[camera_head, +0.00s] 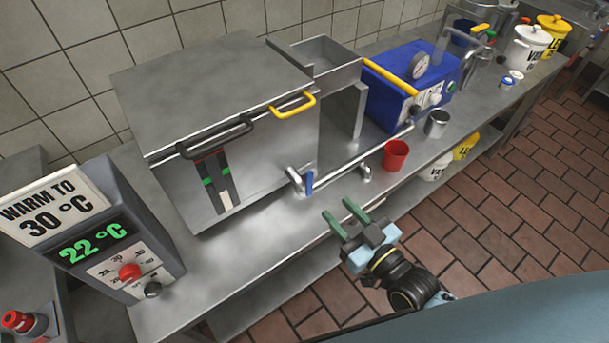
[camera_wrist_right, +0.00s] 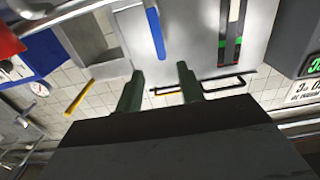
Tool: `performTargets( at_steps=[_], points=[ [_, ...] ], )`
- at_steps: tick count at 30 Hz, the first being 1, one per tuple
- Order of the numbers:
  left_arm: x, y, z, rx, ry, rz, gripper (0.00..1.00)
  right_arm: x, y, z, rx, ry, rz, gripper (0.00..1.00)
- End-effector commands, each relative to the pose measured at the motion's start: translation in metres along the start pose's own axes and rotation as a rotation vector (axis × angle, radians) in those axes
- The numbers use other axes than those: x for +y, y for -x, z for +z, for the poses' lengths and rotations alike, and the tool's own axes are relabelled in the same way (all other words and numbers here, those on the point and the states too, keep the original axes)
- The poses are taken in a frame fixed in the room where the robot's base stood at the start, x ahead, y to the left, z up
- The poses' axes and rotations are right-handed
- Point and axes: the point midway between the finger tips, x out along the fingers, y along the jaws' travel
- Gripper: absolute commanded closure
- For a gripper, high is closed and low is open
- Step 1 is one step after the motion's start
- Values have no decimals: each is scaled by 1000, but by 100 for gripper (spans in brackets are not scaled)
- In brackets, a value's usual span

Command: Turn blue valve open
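The blue valve handle (camera_head: 309,182) sits on a metal pipe fitting (camera_head: 296,178) at the lower front of the large steel tank (camera_head: 262,150). The handle points up and down in the head view. It also shows in the right wrist view (camera_wrist_right: 155,32), near the top, beyond the fingers and left of their midline. My right gripper (camera_head: 341,215) has two green fingers spread apart with nothing between them. It is in front of the counter edge, below and right of the valve, apart from it. The fingers also show in the wrist view (camera_wrist_right: 158,88). My left gripper is not in view.
A red cup (camera_head: 396,155) and a steel cup (camera_head: 437,124) stand on the counter to the right. A blue machine with a gauge (camera_head: 410,80) stands behind them. A temperature display (camera_head: 100,240) reading 22 °C stands at left. The tank has black and yellow handles (camera_head: 293,106).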

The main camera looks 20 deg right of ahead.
Motion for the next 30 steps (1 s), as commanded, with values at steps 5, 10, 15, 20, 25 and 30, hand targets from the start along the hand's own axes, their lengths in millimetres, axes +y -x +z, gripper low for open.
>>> performTargets(
  at_steps=[5,10,15,20,25,30],
  points=[
    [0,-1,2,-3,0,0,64,0,-22,-3,10,-2,0,62],
    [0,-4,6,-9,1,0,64,0,-58,-4,12,-1,1,62],
    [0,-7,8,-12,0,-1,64,0,-93,-3,8,-1,0,62],
    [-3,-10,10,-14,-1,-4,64,0,-117,-2,7,-1,1,62],
    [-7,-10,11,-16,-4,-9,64,0,-130,-2,4,-1,0,62],
    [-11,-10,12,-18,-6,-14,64,0,-133,-2,4,-1,0,62]
  ],
)
